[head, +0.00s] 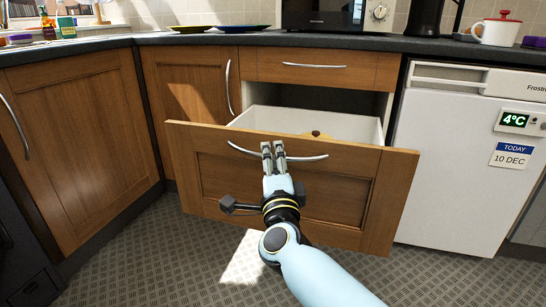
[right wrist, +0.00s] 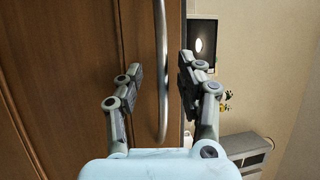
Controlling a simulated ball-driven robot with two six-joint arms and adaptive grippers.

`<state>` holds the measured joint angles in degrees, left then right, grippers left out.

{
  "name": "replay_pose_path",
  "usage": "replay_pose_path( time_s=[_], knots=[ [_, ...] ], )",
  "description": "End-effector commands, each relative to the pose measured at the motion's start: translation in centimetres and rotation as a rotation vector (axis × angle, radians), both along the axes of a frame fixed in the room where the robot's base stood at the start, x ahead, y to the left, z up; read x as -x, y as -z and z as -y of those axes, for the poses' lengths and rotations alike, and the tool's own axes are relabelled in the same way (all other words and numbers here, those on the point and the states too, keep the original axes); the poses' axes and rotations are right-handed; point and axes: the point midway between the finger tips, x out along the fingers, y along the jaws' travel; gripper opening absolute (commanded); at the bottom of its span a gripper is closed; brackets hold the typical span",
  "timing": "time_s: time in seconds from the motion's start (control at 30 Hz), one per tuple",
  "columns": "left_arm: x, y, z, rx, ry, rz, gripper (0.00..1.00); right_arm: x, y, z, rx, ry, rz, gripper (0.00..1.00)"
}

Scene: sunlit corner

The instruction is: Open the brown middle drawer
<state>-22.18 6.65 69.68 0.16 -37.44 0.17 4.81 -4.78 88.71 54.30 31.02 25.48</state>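The brown middle drawer (head: 340,190) stands pulled out well clear of the cabinet in the head view, and its white inside shows. Its curved metal handle (head: 310,158) runs across the upper part of the front. My right gripper (head: 273,150) is at the handle, left of the drawer's middle. In the right wrist view, the handle (right wrist: 161,75) runs between the two fingers of the right gripper (right wrist: 160,78), with a gap on both sides, so the gripper looks open around it. My left gripper is not in view.
A shut top drawer (head: 345,68) is above. A cupboard door (head: 190,90) stands to the left, and a white fridge (head: 450,160) to the right. The patterned floor (head: 160,250) in front looks clear.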

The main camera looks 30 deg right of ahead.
Motion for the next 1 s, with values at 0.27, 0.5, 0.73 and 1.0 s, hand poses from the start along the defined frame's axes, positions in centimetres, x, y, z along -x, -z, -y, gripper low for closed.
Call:
replay_pose_path(
  time_s=[0.27, 0.5, 0.73, 1.0],
  knots=[
    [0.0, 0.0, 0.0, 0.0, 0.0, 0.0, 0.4, 4.3, 1.0, -2.1, -0.001, 0.001, -0.004, 0.38],
    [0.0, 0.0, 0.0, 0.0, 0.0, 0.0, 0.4, 5.6, 1.2, -2.7, 0.001, 0.001, -0.003, 0.38],
    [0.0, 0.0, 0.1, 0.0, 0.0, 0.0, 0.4, 5.6, 1.2, -2.7, 0.001, 0.0, -0.002, 0.38],
    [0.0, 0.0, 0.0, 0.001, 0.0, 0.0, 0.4, 6.0, 1.8, -2.6, 0.005, 0.0, -0.015, 0.38]
  ],
)
